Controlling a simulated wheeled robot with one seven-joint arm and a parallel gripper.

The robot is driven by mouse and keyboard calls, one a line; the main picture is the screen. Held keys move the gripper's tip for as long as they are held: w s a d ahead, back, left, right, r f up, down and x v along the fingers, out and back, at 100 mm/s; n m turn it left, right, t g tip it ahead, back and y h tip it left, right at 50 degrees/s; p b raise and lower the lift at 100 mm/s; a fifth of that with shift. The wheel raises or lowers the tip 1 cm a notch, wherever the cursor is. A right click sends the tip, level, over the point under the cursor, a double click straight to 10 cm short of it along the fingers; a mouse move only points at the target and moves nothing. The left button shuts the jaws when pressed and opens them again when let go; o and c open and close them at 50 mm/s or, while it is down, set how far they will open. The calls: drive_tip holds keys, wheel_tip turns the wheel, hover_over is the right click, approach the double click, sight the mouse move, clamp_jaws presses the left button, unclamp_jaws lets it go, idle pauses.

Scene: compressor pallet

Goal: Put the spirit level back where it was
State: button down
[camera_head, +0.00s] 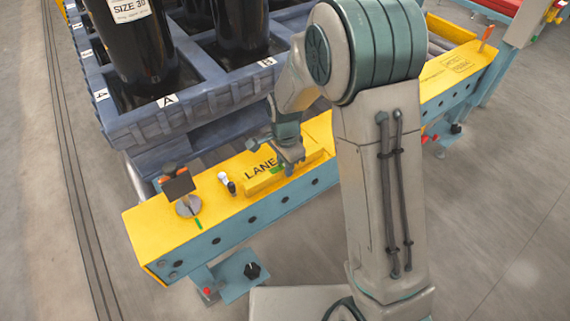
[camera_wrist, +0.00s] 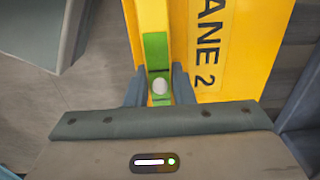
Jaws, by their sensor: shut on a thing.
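The spirit level (camera_head: 262,183) is a yellow bar with a green vial, lengthwise along the yellow beam (camera_head: 222,205) beside the "LANE" lettering. I cannot tell whether it rests on the beam or is held just above it. In the wrist view the level (camera_wrist: 150,18) runs up the picture, with a green part and a pale round bubble between the fingers. My gripper (camera_head: 289,168) points down over the level. In the wrist view its two dark fingers (camera_wrist: 160,90) are shut on the level's sides. The fingers hide part of it.
A black and a white small knob (camera_head: 228,184) stand left of the level. A dark display on a round base (camera_head: 187,205) is farther left. A blue-grey pallet (camera_head: 190,118) with black cylinders (camera_head: 135,50) stands behind the beam. An orange upright piece (camera_head: 486,38) is at its far right end.

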drive_tip(key=c, duration=1.3)
unclamp_jaws()
drive_tip(key=shift+o, duration=0.2)
wheel_tip(320, 180, up, 12)
drive_tip(key=p, duration=0.3)
drive_tip(key=shift+r+p, duration=0.2)
drive_tip(key=shift+p, duration=0.15)
drive_tip(key=s+d+r+n, duration=0.3)
drive_tip(key=s+d+n, duration=0.2)
drive_tip(key=s+d, duration=0.2)
drive_tip(key=s+d+r+n+t, duration=0.1)
drive_tip(key=s+d+r+n, duration=0.2)
drive_tip(key=s+d+n, duration=0.3)
drive_tip(key=s+d, duration=0.1)
drive_tip(key=s, duration=0.4)
drive_tip(key=shift+s+r, duration=0.35)
drive_tip(key=shift+s, duration=0.05)
